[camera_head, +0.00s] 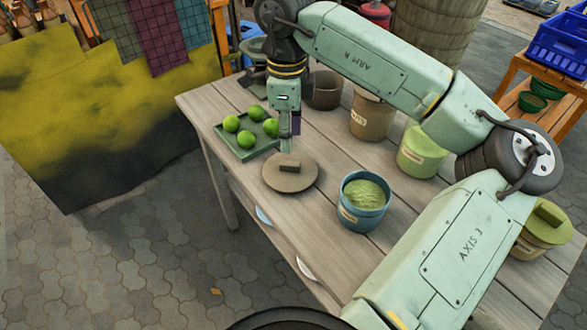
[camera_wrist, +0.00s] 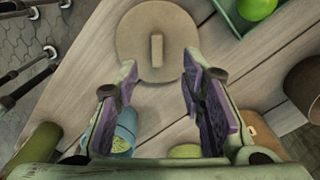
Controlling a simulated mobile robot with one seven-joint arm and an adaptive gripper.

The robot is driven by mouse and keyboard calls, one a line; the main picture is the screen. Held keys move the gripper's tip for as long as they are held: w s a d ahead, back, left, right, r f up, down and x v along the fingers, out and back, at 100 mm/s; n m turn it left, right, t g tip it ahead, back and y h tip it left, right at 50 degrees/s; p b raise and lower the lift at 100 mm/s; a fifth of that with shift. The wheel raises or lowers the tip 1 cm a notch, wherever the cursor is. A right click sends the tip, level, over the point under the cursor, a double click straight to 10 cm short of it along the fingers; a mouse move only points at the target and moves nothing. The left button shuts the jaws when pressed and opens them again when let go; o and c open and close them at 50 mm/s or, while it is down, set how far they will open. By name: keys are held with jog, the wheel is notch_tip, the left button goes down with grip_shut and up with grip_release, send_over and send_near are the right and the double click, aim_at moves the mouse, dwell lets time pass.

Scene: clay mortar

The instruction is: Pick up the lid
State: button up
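The lid (camera_head: 290,173) is a round brown clay disc with a small bar handle, lying flat on the wooden table. It also shows at the top of the wrist view (camera_wrist: 157,42), with its handle upright in the picture between the lines of my fingers. My gripper (camera_head: 289,145) points down above the far edge of the lid. In the wrist view my gripper (camera_wrist: 158,80) is open, its purple-padded fingers wide apart with nothing between them. The fingers appear apart from the handle; the exact height is hard to tell.
A green tray (camera_head: 232,152) with several limes (camera_head: 246,139) stands beside the lid. A blue pot (camera_head: 362,205) of green powder stands to the right. A brown jar (camera_head: 371,115), a green jar (camera_head: 420,152) and a dark bowl (camera_head: 324,90) stand farther back. Table (camera_head: 323,235) is bare in front.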

aim_at(290, 163)
jog(key=f, duration=0.2)
jog(key=f+p, duration=0.1)
jog(key=f, duration=0.2)
jog(key=f+p, duration=0.1)
jog(key=f, duration=0.1)
jog(key=shift+s+d+f, duration=0.1)
jog(key=shift+s+f, duration=0.2)
jog(key=shift+c, duration=0.2)
grip_shut()
